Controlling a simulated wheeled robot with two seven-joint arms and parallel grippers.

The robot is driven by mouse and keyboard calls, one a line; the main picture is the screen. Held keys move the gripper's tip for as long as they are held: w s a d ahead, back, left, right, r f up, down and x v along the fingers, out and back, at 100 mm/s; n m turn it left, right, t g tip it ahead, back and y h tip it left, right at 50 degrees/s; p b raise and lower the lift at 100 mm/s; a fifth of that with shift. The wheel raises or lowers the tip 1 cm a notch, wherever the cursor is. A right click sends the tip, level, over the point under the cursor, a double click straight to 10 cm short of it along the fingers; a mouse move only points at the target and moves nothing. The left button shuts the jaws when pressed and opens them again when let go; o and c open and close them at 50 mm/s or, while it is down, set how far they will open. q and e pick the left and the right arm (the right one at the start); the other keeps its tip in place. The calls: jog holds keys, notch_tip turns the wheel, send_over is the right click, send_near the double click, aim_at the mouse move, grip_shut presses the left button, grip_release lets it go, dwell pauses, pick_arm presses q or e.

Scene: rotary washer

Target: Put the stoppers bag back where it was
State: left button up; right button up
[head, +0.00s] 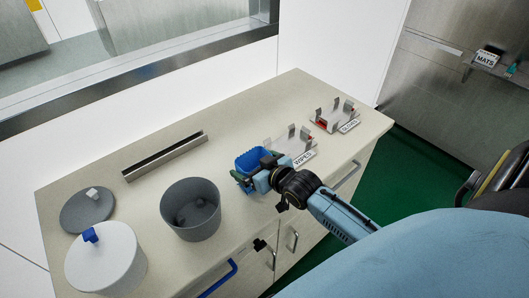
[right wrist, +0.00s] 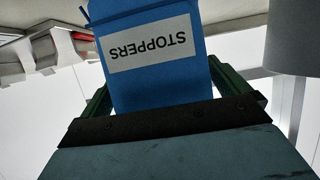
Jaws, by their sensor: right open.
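The stoppers bag (head: 252,158) is blue and stands over the counter, right of the grey pot in the head view. In the right wrist view the bag (right wrist: 155,85) fills the middle, and its white STOPPERS label reads upside down. My right gripper (head: 257,174) is at the bag, with its green fingers on either side of it. The fingers are open. Whether they touch the bag, and whether its base rests on the counter, I cannot tell. My left gripper is out of view.
Metal holders labelled WIPES (head: 303,158) and GLOVES (head: 349,126) stand to the right. A metal channel (head: 165,156) lies at the back. The open grey pot (head: 190,210), a grey lid (head: 87,211) and a white canister (head: 106,270) stand left. Bare counter (head: 235,120) lies behind.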

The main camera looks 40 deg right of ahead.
jog(key=a+v, duration=0.1)
jog(key=v, duration=1)
jog(key=shift+s+d+r, duration=0.15)
jog(key=shift+s+d, duration=0.25)
jog(key=shift+d, duration=0.1)
